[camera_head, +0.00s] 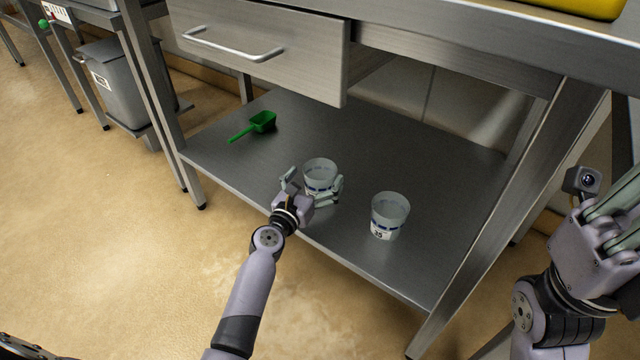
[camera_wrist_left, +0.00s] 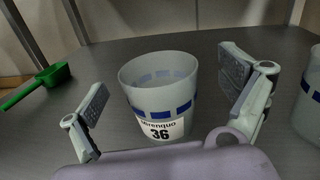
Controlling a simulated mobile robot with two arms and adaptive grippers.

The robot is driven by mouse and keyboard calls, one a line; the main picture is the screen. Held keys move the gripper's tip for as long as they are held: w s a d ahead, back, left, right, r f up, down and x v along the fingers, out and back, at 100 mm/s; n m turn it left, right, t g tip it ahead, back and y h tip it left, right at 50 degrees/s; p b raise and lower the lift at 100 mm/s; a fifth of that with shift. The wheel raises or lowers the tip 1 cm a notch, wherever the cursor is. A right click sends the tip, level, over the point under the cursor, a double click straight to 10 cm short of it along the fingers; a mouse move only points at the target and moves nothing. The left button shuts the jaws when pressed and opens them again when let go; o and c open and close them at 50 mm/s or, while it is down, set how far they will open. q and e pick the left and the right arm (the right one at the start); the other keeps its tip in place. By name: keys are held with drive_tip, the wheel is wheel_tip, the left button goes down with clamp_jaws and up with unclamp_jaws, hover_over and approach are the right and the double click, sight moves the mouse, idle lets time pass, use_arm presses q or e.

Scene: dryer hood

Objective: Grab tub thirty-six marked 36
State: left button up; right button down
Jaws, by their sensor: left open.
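The tub marked 36 (camera_wrist_left: 162,98) is a translucent white tub with a blue dashed band, upright on the lower metal shelf. In the head view the same tub (camera_head: 319,173) stands near the shelf's front edge. My left gripper (camera_head: 312,185) is open, with one finger on each side of the tub. In the left wrist view the left gripper's fingers (camera_wrist_left: 168,100) are spread wide, with gaps to the tub's walls. A second, similar tub (camera_head: 388,215) stands to the right; its label seems to read 35. My right gripper (camera_head: 615,215) is raised at the right edge, its fingertips cut off.
A green scoop (camera_head: 259,123) lies on the lower shelf (camera_head: 350,130) to the left behind the tubs. A drawer (camera_head: 262,45) hangs above, and table legs (camera_head: 505,200) stand at the sides. The shelf behind the tubs is clear.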

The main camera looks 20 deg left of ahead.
sight(327, 160)
use_arm(q)
drive_tip(key=w+b, duration=0.1)
drive_tip(key=w, duration=0.2)
drive_tip(key=shift+w+d+f, duration=0.1)
drive_tip(key=shift+w, duration=0.2)
drive_tip(key=c, duration=1.2)
